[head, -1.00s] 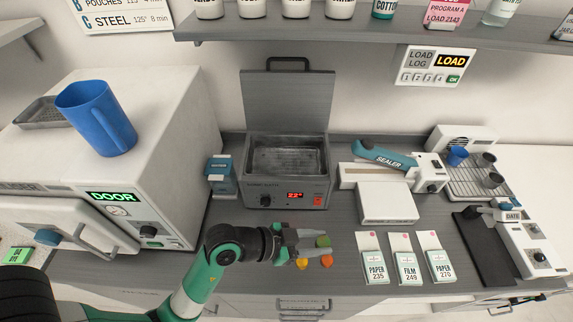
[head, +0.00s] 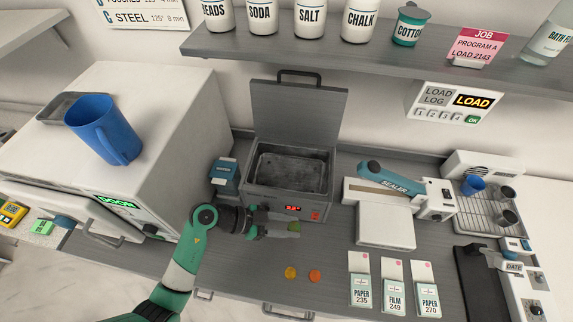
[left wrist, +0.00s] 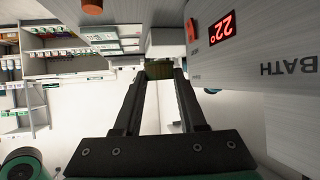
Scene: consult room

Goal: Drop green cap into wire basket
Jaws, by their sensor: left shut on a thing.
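My left gripper (head: 284,230) is shut on the green cap (head: 296,227), which shows between its fingertips in front of the bath's display panel. In the left wrist view the cap (left wrist: 160,70) appears dark green at the ends of the fingers of my left gripper (left wrist: 160,76). The grey bath (head: 262,201) stands behind the gripper with its lid raised. A grey metal liner (head: 290,166) shows inside its open tank; I cannot tell whether this is the wire basket. My right gripper is out of view.
A yellow cap (head: 290,273) and an orange cap (head: 315,276) lie on the counter in front. The raised lid (head: 300,112) stands behind the tank. A blue box (head: 225,176) is left of the bath, and the sealer (head: 385,226) is to its right.

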